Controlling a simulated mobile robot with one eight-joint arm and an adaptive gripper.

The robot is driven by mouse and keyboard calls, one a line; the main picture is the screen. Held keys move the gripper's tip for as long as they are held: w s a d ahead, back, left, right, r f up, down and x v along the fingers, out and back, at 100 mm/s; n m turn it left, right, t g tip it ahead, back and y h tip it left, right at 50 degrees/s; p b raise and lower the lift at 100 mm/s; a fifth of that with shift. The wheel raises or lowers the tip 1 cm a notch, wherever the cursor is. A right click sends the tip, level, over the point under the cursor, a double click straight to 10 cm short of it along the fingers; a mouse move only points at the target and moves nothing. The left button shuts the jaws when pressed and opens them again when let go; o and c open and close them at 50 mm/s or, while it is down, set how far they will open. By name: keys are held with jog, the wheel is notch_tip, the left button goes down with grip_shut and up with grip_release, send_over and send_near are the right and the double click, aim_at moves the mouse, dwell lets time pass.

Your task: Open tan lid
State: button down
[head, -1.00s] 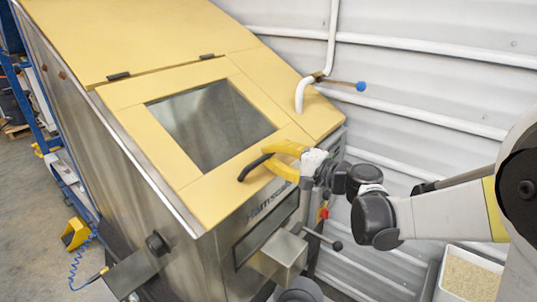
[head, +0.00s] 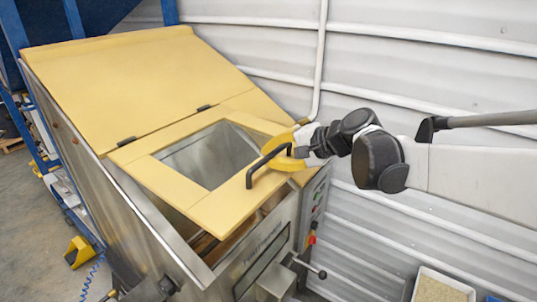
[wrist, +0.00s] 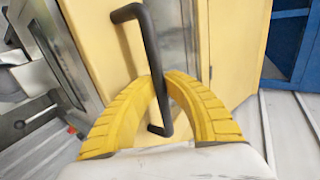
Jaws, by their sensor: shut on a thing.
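The tan lid (head: 180,190) is a hinged frame around a clear window on the front slope of the steel hopper. It is tilted up, with its front edge raised and an opening showing below it. Its black bar handle (head: 262,166) is near the front edge and also shows in the wrist view (wrist: 142,40). My gripper (head: 283,151) is at the handle. In the wrist view its yellow ribbed fingers (wrist: 163,88) close around the handle's lower part. The exact contact is partly hidden by the fingers.
A fixed tan panel (head: 120,80) lies behind the lid, joined by black hinges (head: 127,141). A white pipe (head: 321,60) runs up the corrugated wall at the right. A tray of grain (head: 440,290) stands at the lower right. Blue shelving (head: 35,150) is at the left.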

jog(key=w+a+r+g+h+p, duration=0.1)
jog(key=w+a+r+p, duration=0.1)
jog(key=r+p, duration=0.4)
jog(key=w+a+r+g+h+p, duration=0.1)
jog(key=a+r+p, duration=0.3)
jog(key=r, duration=0.7)
jog(key=w+a+r+g+h+p, duration=0.1)
jog(key=w+a+r+h+p, duration=0.1)
jog(key=r+p, duration=0.6)
jog(key=shift+w+a+r+g+h, duration=0.35)
jog(key=shift+w+a, duration=0.2)
jog(key=shift+w, duration=0.5)
jog(key=c, duration=1.4)
grip_release()
jog(key=shift+s+d, duration=0.1)
jog(key=shift+d, duration=0.05)
jog(key=v, duration=1.2)
